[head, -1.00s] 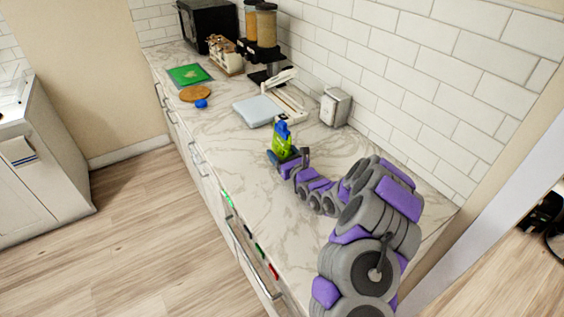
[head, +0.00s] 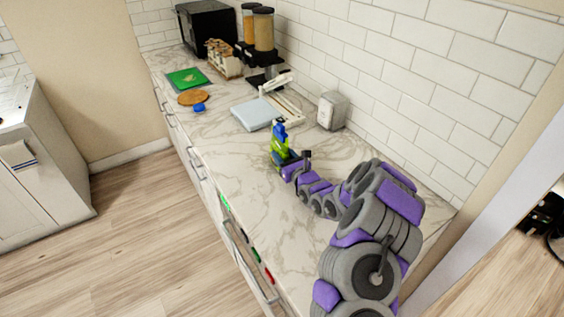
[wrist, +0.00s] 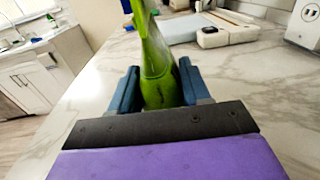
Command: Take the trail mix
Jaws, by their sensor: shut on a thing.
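In the wrist view the green item (wrist: 156,62) stands nearly upright, leaning slightly, between the two blue fingers of my gripper (wrist: 159,82). The fingers are shut on its lower part. Its base is hidden, so I cannot tell whether it touches the counter. No label can be read. Nothing else in view is clearly trail mix.
The marbled counter (head: 224,151) is clear around my gripper. Behind are a flat pale device (head: 256,113) and a metal dispenser (head: 332,110). A tiled wall bounds the right.

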